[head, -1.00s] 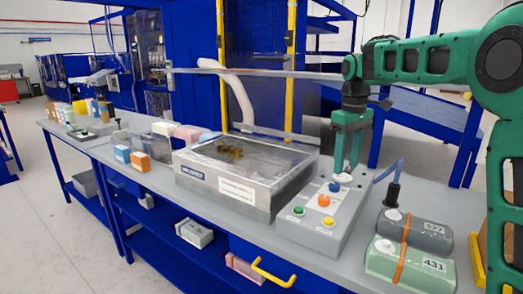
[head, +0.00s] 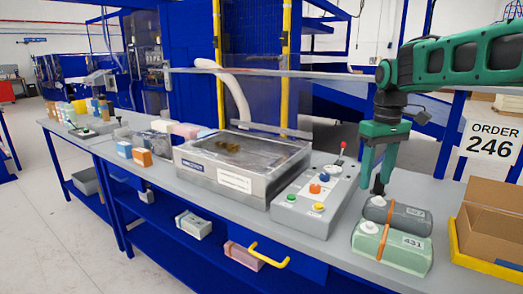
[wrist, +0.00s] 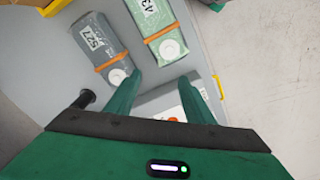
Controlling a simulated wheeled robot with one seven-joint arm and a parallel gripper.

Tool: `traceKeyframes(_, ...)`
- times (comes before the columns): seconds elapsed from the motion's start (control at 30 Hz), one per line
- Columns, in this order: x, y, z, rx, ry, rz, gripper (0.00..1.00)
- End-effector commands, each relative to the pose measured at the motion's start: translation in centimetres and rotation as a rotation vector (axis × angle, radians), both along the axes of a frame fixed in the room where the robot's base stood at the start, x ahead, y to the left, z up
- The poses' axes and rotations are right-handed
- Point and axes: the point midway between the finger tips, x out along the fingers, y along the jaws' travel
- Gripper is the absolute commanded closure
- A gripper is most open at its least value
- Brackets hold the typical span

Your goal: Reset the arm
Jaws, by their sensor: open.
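My gripper (head: 376,178) is green and points down above the right part of the grey bench (head: 340,255). In the wrist view its two fingers (wrist: 165,98) are apart with nothing between them. It hangs to the right of the grey control box (head: 318,198), which has red, blue, orange, green and yellow controls on top. A dark grey pack (head: 408,217) marked 527 and a green pack (head: 400,250) marked 431, each with an orange band and white cap, lie just in front of the gripper. A black post stands behind a fingertip; contact cannot be told.
A clear-lidded metal chamber (head: 250,165) stands left of the control box. Small coloured blocks (head: 142,157) sit further left. A horizontal rail runs behind the bench.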

Motion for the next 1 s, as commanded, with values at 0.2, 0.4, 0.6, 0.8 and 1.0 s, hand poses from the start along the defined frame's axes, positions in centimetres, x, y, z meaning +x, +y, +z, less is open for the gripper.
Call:
traceKeyframes(0.2, -7.6, -5.0, -1.7, 0.005, -0.001, -0.237, 0.52)
traceKeyframes(0.4, -17.4, -9.0, -5.3, 0.007, 0.002, -0.515, 0.52)
traceKeyframes(0.6, -26.6, -10.7, -9.7, 0.006, 0.008, -0.756, 0.52)
traceKeyframes(0.8, -31.7, -11.0, -12.7, 0.002, 0.014, -0.889, 0.52)
traceKeyframes(1.0, -32.7, -11.0, -13.3, 0.001, 0.015, -0.915, 0.52)
